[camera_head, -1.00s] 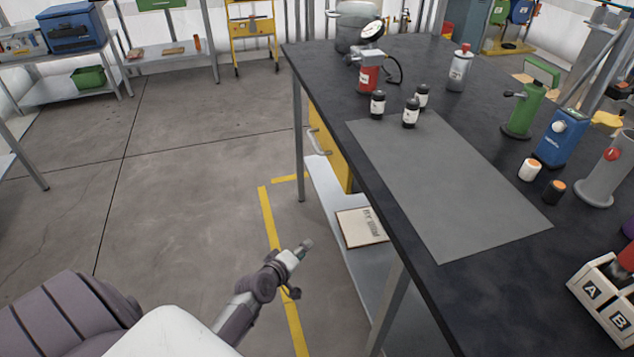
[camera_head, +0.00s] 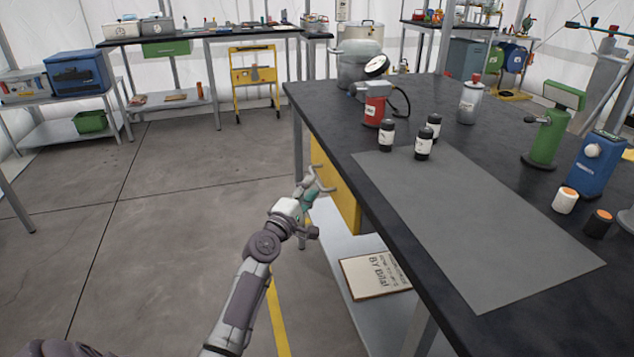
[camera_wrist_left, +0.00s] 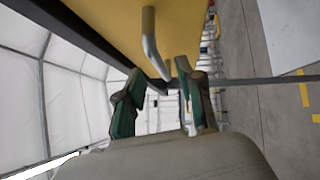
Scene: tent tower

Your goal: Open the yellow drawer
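The yellow drawer (camera_head: 347,208) hangs under the left side of the dark workbench (camera_head: 330,115) and looks shut. Its grey bar handle (camera_wrist_left: 150,42) shows in the left wrist view against the yellow front (camera_wrist_left: 190,22). My left gripper (camera_head: 318,182) is right by the drawer front in the head view, overlapping the handle area. In the left wrist view its two green-padded fingers (camera_wrist_left: 160,98) are spread apart, with the handle's end just ahead of the gap between them. I cannot tell whether a finger touches the handle. My right gripper is not in view.
A lower shelf with a book (camera_head: 376,275) lies under the bench. Black-capped bottles (camera_head: 424,143), a red pump (camera_head: 374,107) and a grey mat (camera_head: 470,215) are on the bench top. The floor to the left is clear.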

